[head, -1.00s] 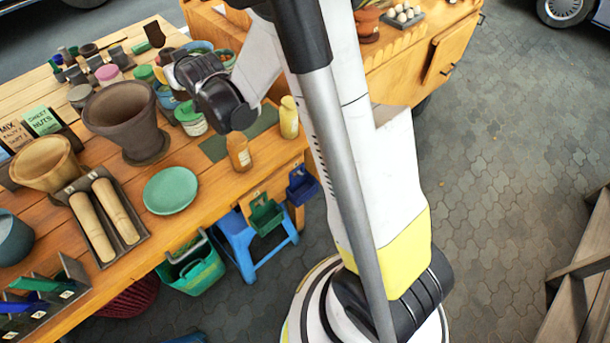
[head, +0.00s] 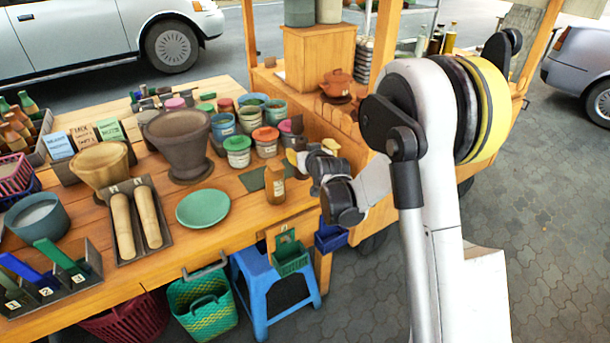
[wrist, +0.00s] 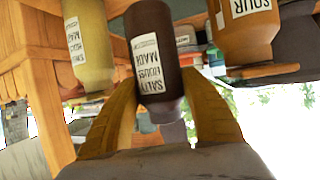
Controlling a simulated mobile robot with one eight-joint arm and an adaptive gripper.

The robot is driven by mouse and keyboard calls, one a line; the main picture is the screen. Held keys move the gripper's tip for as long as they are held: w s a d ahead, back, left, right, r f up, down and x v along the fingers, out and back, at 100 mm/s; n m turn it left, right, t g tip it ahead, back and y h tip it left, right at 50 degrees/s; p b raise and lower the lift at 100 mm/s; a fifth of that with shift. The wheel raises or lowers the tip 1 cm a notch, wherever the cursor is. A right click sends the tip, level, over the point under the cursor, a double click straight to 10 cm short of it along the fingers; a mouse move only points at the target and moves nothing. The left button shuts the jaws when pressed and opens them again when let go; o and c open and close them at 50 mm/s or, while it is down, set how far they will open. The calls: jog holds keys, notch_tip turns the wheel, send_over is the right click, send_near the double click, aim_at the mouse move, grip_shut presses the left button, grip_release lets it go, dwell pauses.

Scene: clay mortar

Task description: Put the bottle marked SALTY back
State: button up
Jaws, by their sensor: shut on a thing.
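The dark brown bottle marked SALTY (wrist: 157,25) is between the yellow-brown fingers of my gripper (wrist: 158,82) in the wrist view, which is shut on it. Its white label faces the camera. On one side is a pale yellow bottle (wrist: 88,45); on the other is an orange-brown bottle marked SOUR (wrist: 247,38). In the head view, my gripper (head: 303,160) is low at the table's right end, beside the orange-brown bottle (head: 275,184).
A dark green mat (head: 252,180) lies by the orange-brown bottle. Several lidded tubs (head: 237,150) and a brown mortar (head: 180,140) stand behind and left. A green plate (head: 203,208) lies nearby. Green and blue bins (head: 291,254) hang at the table edge.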

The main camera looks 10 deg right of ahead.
jog(key=shift+s+f+b, duration=0.1)
jog(key=shift+f+b, duration=0.85)
jog(key=shift+f, duration=1.55)
jog(key=shift+f, duration=0.15)
jog(key=o, duration=1.2)
